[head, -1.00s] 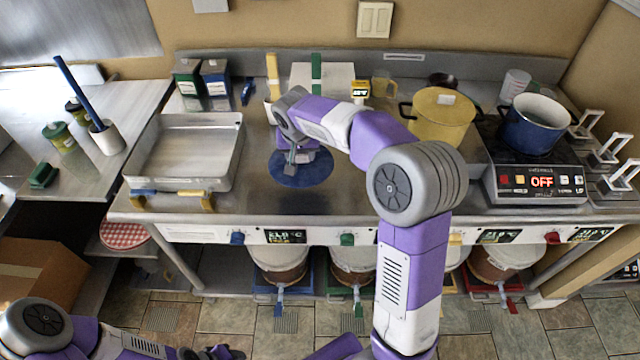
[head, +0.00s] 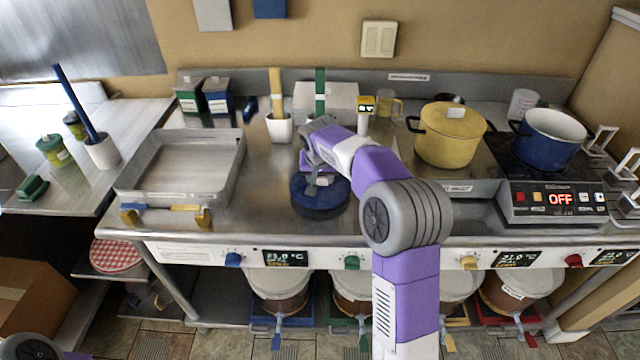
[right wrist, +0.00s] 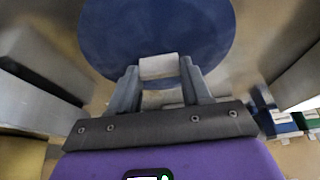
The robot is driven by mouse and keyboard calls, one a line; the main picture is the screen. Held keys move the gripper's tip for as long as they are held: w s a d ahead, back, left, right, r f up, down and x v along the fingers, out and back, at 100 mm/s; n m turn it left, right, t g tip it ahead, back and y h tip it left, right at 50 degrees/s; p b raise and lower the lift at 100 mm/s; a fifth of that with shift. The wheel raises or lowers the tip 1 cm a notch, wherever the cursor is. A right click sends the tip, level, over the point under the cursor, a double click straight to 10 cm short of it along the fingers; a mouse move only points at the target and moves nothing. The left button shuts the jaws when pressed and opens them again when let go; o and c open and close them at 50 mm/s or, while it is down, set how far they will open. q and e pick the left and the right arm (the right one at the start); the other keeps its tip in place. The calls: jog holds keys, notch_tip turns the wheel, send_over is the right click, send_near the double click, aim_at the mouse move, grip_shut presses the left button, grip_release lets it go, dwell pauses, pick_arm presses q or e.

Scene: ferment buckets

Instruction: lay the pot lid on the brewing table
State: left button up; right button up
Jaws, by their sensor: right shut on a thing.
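The pot lid is a blue disc (head: 338,194) over the steel brewing table (head: 262,185), in front of the two white utensil holders. In the right wrist view the lid (right wrist: 155,28) fills the top, with its white knob (right wrist: 158,66) between my fingers. My right gripper (head: 318,180) is shut on that knob; it also shows in the right wrist view (right wrist: 158,78). A dark patch shows just below the lid; I cannot tell whether the lid touches the table. My left gripper is out of view.
A steel tray (head: 235,180) stands left of the lid. A yellow lidded pot (head: 450,145) stands to the right, and an open blue pot (head: 550,145) sits on a cooker (head: 550,215) reading OFF. Bare table shows between tray and lid.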

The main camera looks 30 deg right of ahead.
jog(key=shift+f, duration=0.7)
jog(key=shift+f, duration=0.1)
jog(key=o, duration=1.1)
jog(key=shift+f, duration=0.1)
jog(key=shift+r, duration=0.3)
jog(key=p+v, duration=0.3)
jog(key=v, duration=0.8)
jog(key=shift+s+a+r, duration=0.1)
jog(key=shift+s+r, duration=0.05)
jog(key=shift+r, duration=0.2)
